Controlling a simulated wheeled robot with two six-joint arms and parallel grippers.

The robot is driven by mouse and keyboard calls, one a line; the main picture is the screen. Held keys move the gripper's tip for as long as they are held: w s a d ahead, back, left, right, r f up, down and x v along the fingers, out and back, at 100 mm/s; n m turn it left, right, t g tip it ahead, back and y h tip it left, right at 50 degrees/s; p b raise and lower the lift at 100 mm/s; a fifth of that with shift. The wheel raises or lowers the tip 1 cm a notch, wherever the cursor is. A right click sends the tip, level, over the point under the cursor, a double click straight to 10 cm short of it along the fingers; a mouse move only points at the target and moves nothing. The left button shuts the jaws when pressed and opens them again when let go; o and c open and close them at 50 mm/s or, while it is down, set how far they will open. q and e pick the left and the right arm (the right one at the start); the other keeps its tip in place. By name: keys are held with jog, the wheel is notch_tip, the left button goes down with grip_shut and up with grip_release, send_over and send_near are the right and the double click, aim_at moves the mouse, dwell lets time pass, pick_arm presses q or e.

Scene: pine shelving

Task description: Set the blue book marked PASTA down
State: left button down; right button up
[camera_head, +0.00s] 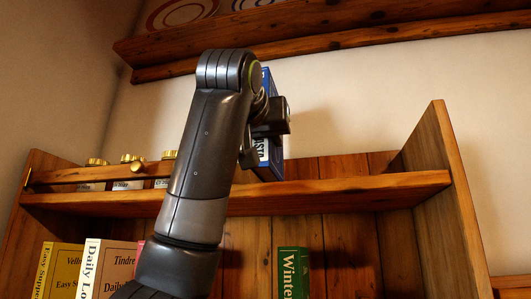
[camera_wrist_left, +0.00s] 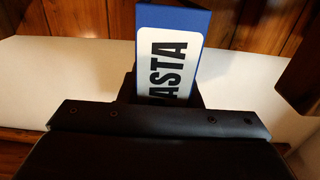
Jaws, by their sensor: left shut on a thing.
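The blue book marked PASTA (camera_head: 271,163) is upright, just above the right-hand part of the pine shelf board (camera_head: 345,190). My left gripper (camera_head: 264,128) is shut on it, and the arm hides much of the book. In the left wrist view the book (camera_wrist_left: 174,19) stands out beyond the dark gripper body, its white label reading "ASTA" with the first letter hidden. I cannot tell whether the book's lower edge touches the board. My right gripper is in neither view.
Several brass-lidded jars (camera_head: 131,158) stand behind a wooden rail (camera_head: 75,175) at the left. Below are a yellow book (camera_head: 61,268), a Daily book (camera_head: 91,270) and a green Winter book (camera_head: 291,271). A side panel (camera_head: 450,200) bounds the right; another shelf (camera_head: 330,40) hangs above.

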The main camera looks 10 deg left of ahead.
aim_at(266, 175)
pick_arm(q)
jog(key=shift+w+f, duration=0.15)
jog(key=shift+f, duration=0.75)
jog(key=shift+w+f, duration=0.2)
jog(key=shift+f, duration=0.4)
jog(key=shift+s, duration=0.25)
jog(key=c, duration=1.5)
grip_release()
jog(key=shift+f, duration=0.1)
jog(key=o, duration=0.5)
jog(key=shift+w, duration=0.15)
jog(key=shift+c, duration=0.2)
